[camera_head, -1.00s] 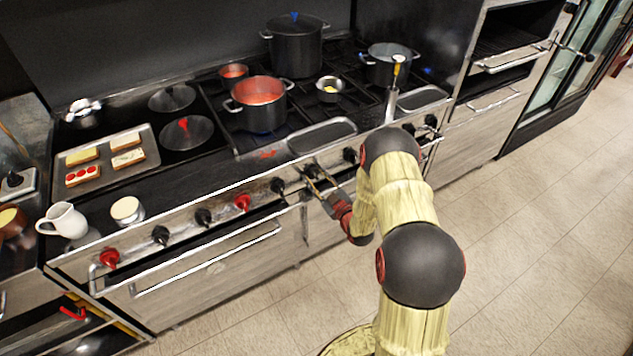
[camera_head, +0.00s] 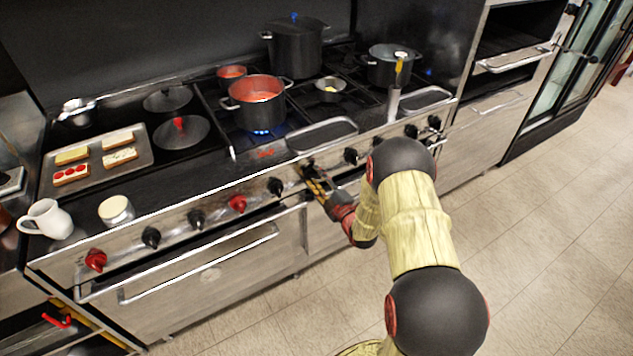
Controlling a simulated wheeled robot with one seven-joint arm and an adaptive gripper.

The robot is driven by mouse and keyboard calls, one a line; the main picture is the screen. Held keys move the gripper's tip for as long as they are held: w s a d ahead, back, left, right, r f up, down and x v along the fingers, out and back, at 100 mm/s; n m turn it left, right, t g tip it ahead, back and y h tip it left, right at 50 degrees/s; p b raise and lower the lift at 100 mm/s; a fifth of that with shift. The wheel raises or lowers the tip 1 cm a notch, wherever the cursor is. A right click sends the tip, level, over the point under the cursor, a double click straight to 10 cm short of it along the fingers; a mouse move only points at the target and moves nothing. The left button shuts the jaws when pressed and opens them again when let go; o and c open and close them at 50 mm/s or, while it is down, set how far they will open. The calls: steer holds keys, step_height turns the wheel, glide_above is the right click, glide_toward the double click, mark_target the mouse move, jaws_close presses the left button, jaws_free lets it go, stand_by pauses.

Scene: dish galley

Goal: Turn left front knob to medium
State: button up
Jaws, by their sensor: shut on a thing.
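The stove's front panel (camera_head: 217,211) carries a row of black and red knobs. My gripper (camera_head: 310,175) is at the panel, shut on a dark knob (camera_head: 307,166) just right of a free black knob (camera_head: 275,187). The fingers hide most of the held knob, so I cannot read its setting. A pot of red sauce (camera_head: 257,98) stands on the burner behind it, with a blue flame (camera_head: 262,132) showing under the pot.
More black knobs (camera_head: 351,156) lie to the right, near my arm. A tray of bread slices (camera_head: 143,163), a white jug (camera_head: 45,219) and a small jar (camera_head: 116,210) stand at left. An oven handle (camera_head: 200,262) juts out below. The floor in front is clear.

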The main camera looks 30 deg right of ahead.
steer(key=shift+a, duration=0.1)
stand_by(0.5)
steer(key=o, duration=1.1)
steer(key=shift+o, duration=0.4)
steer(key=s, duration=1.2)
steer(key=shift+d, duration=0.25)
